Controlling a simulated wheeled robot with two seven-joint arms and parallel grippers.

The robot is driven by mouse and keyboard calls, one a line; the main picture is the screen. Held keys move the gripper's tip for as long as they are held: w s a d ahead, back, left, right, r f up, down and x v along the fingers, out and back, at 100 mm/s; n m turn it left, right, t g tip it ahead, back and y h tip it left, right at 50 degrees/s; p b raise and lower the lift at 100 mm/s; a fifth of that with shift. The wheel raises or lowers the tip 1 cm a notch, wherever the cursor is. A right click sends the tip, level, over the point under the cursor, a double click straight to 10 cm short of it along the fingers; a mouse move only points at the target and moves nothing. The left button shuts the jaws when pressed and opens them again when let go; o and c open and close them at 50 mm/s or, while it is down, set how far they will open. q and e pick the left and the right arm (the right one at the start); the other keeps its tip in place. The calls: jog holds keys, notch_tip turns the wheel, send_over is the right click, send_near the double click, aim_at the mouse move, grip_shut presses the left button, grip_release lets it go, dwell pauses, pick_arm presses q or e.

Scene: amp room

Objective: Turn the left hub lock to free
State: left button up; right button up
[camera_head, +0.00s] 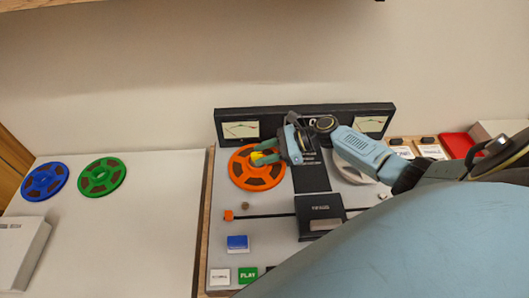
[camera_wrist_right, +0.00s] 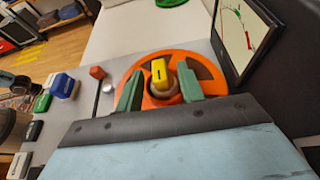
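The left hub lock is a yellow knob (camera_head: 257,158) at the centre of the orange reel (camera_head: 236,176) on the left of the tape deck. In the right wrist view the knob (camera_wrist_right: 159,72) shows a dark mark on its top and sits on a round hub. My right gripper (camera_head: 266,155) is over the orange reel at the knob. In the wrist view its green fingers (camera_wrist_right: 159,88) are apart, one on each side of the knob, with gaps visible. Part of the knob is hidden by the fingers in the head view. My left gripper is not in view.
A black meter panel (camera_head: 290,117) stands behind the reels. A white reel (camera_head: 350,172) lies on the right, partly under my right arm. A black head block (camera_head: 318,212) and blue, white and green buttons are in front. Blue (camera_head: 45,181) and green (camera_head: 102,177) reels lie left.

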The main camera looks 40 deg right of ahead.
jog(key=shift+d, duration=0.1)
jog(key=v, duration=1.3)
jog(key=shift+r, duration=0.1)
